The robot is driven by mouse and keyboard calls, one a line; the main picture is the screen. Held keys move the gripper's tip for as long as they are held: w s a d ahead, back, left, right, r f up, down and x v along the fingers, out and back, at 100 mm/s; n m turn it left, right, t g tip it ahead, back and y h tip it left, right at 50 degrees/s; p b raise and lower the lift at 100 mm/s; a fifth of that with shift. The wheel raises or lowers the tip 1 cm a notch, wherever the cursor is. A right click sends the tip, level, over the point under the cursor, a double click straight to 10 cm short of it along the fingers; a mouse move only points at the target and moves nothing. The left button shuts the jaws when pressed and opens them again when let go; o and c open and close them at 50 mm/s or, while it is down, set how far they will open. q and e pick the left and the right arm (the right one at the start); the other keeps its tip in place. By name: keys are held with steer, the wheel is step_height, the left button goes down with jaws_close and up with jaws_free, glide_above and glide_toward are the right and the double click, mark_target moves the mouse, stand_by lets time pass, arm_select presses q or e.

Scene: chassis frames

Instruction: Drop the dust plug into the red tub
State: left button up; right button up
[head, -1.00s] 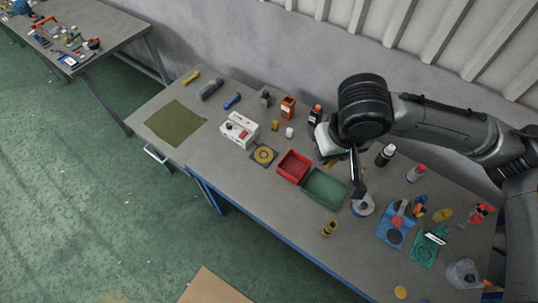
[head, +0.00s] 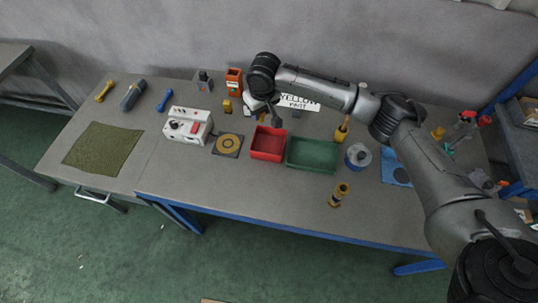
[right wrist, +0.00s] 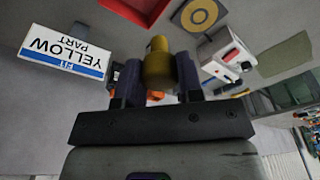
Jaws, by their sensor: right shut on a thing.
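The red tub (head: 281,155) is an open rectangular box on the bench, left of the green tray. Part of it shows at the top of the right wrist view (right wrist: 150,8). My right gripper (head: 274,118) is over the back edge of the red tub in the head view. In the right wrist view its jaws (right wrist: 158,75) are shut on a yellow rounded piece, which I take for the dust plug (right wrist: 157,60). The plug is hard to make out in the head view. My left gripper is not in view.
The green tray (head: 312,168) adjoins the red tub. A round yellow disc on a dark pad (head: 228,144) and a white box (head: 187,125) lie to the left. A "FIT YELLOW PART" sign (right wrist: 62,50) stands behind. A yellow-black cylinder (head: 338,195) stands in front.

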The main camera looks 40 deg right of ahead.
steer(key=d+f+b, duration=0.2)
steer(key=f+b, duration=0.2)
steer(key=f, duration=0.2)
steer(key=d+f+b, duration=0.2)
steer(key=f+b, duration=0.1)
steer(key=f, duration=0.3)
steer(key=w+d+f+b, duration=0.1)
steer(key=d+f+b, duration=0.1)
steer(key=f+b, duration=0.2)
step_height(320, 180, down, 2)
steer(key=shift+f+b, duration=0.25)
steer(key=shift+b, duration=0.05)
steer(key=o, duration=1)
steer(key=shift+r, duration=0.1)
steer(key=shift+s+a+r+p, duration=0.1)
steer(key=shift+s+r+p, duration=0.3)
steer(key=shift+r, duration=1.85)
steer(key=shift+s+r+p, duration=0.3)
steer(key=shift+r+p, duration=0.15)
steer(key=shift+r, duration=1.85)
steer(key=shift+s+a+r+p, duration=0.1)
steer(key=shift+s+r+p, duration=0.3)
steer(key=shift+r, duration=1.85)
